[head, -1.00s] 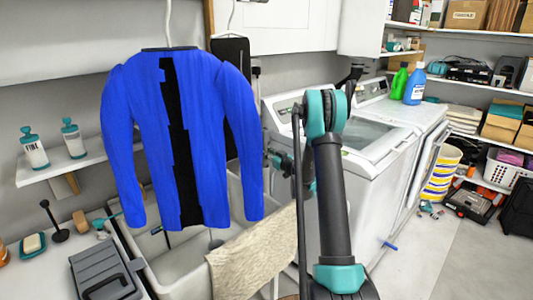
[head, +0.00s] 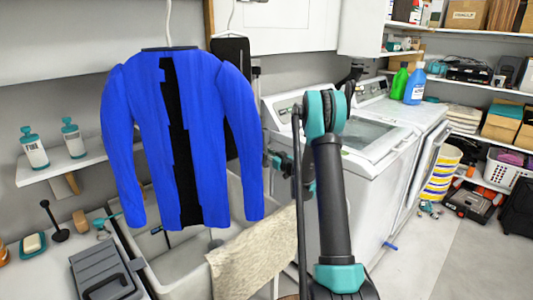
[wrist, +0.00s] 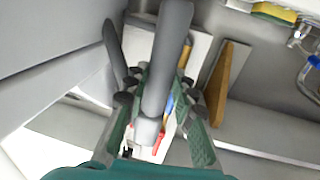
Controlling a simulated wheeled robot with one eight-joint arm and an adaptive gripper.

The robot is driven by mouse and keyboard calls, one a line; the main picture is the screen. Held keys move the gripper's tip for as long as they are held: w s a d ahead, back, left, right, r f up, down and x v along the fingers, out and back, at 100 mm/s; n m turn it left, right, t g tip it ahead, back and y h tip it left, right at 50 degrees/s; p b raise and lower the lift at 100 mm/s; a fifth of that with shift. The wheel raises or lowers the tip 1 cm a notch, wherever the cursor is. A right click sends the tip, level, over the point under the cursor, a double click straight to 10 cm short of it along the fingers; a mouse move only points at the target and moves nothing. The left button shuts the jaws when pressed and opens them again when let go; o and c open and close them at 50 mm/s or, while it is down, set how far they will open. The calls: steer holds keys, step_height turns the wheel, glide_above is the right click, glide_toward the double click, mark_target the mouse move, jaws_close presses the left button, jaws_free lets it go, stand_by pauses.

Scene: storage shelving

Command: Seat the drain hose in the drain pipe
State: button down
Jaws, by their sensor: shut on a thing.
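In the wrist view my gripper (wrist: 159,88) is shut on a thick grey hose (wrist: 167,60), which runs between its two green-padded fingers. I take this to be the drain hose. It extends away past the fingertips toward the top of the picture, and a lighter grey collar shows between the fingers. A second grey, tapered piece stands just left of the fingers; I cannot tell whether it belongs to the drain pipe. No drain pipe opening shows clearly. In the head view my arm hides much of the space beside the washer.
A white washer (head: 352,180) stands right of the sink (head: 166,268). A blue garment (head: 140,130) hangs over the sink, and a beige towel (head: 253,262) drapes its edge. In the wrist view a wooden bracket (wrist: 224,80) stands right of the fingers. The floor at right is partly clear.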

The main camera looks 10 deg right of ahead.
mark_target(266, 164)
steer(key=shift+f, duration=3.55)
